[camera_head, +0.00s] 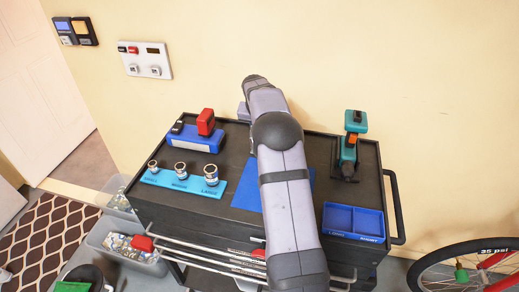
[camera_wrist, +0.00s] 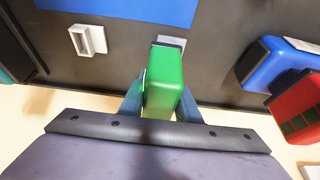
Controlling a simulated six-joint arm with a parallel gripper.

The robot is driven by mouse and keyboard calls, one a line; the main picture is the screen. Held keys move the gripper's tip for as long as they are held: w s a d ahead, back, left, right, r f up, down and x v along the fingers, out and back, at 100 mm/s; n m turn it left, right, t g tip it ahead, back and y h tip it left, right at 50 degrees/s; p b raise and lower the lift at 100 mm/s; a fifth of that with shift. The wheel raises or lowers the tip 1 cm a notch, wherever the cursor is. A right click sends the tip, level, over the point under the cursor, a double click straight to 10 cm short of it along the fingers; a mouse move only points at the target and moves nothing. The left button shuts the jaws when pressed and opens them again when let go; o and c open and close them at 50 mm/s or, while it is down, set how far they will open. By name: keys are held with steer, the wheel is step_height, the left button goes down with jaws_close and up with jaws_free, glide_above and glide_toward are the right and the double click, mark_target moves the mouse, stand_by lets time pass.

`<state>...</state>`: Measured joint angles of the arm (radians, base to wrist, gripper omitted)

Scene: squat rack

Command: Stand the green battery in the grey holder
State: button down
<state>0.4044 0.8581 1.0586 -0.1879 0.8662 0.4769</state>
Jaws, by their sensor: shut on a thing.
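The green battery (camera_wrist: 164,78) is between the two blue fingers of my gripper (camera_wrist: 160,98) in the wrist view, and the gripper is shut on it. A pale grey holder (camera_wrist: 172,42) shows partly just beyond the battery's far end. The battery hides most of it, so I cannot tell whether they touch. A second pale grey slotted piece (camera_wrist: 88,40) stands to the left on the dark cart top, apart from the battery. In the head view my arm hides the battery, both grey pieces and the fingers.
On the cart top (camera_head: 240,150) are a blue charger (camera_head: 190,138) with a red battery (camera_head: 206,121), a socket tray (camera_head: 185,182), a teal drill (camera_head: 350,150) and a blue bin (camera_head: 353,222). A blue mat (camera_wrist: 125,8) lies beyond the grey pieces. The wall is close behind.

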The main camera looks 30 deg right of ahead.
steer(key=shift+f+b, duration=0.75)
steer(key=shift+f, duration=0.45)
stand_by(1.2)
steer(key=c, duration=1.3)
jaws_free()
steer(key=shift+o, duration=0.2)
steer(key=shift+f, duration=0.15)
steer(key=shift+r+p, duration=3.6)
steer(key=shift+r, duration=1)
